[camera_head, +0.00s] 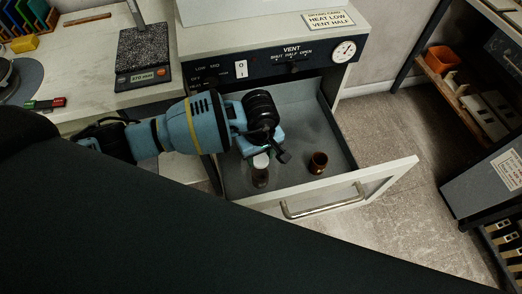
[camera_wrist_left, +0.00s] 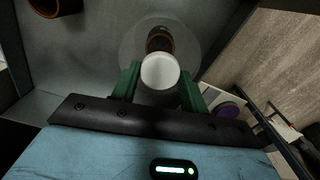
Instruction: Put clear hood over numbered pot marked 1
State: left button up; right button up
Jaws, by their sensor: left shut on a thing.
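My left gripper (camera_head: 266,154) reaches down into the open drawer. In the wrist view its green fingers (camera_wrist_left: 158,88) are shut on the white knob (camera_wrist_left: 160,71) of the clear hood (camera_wrist_left: 132,48). The white knob also shows in the head view (camera_head: 261,160). A brown pot (camera_head: 260,179) lies directly below the hood and shows through it in the wrist view (camera_wrist_left: 159,42). I cannot tell whether the hood is around this pot or still above it. A second brown pot (camera_head: 318,163) stands uncovered to the right. No number is readable on either pot. My right gripper is not in view.
The grey drawer (camera_head: 335,148) has a raised front with a metal handle (camera_head: 322,203). The cabinet's vent panel (camera_head: 290,60) overhangs its back. A scale (camera_head: 142,55) stands on the bench at left. Free drawer floor lies around the second pot.

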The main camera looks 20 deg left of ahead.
pick_arm(q)
jog(key=shift+f+b, duration=0.4)
jog(key=shift+f, duration=0.45)
jog(key=o, duration=1.4)
jog(key=shift+c, duration=0.2)
jog(key=shift+r, duration=3.9)
